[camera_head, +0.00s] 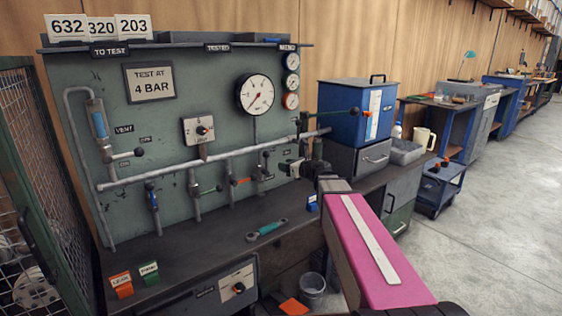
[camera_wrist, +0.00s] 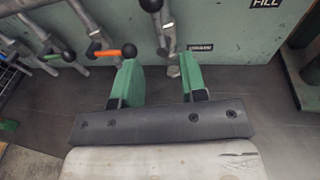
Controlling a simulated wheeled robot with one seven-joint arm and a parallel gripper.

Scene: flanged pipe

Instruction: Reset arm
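My pink arm (camera_head: 370,250) reaches from the lower right toward the right end of the green test panel (camera_head: 165,130). My gripper (camera_wrist: 157,78) shows in the wrist view with its two green fingers apart. Nothing is clasped between them. A black-knobbed lever valve (camera_wrist: 158,22) is on the panel beyond the gap, seen above and between the fingers. An orange-handled valve (camera_wrist: 115,51) is just left of the left finger.
A horizontal pipe (camera_head: 215,156) with several valves crosses the panel. A wrench (camera_head: 267,230) lies on the dark bench top. Orange (camera_head: 121,285) and green (camera_head: 149,272) tags sit at its front left. A blue box (camera_head: 345,112) stands right of the panel. Open floor (camera_head: 480,220) lies to the right.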

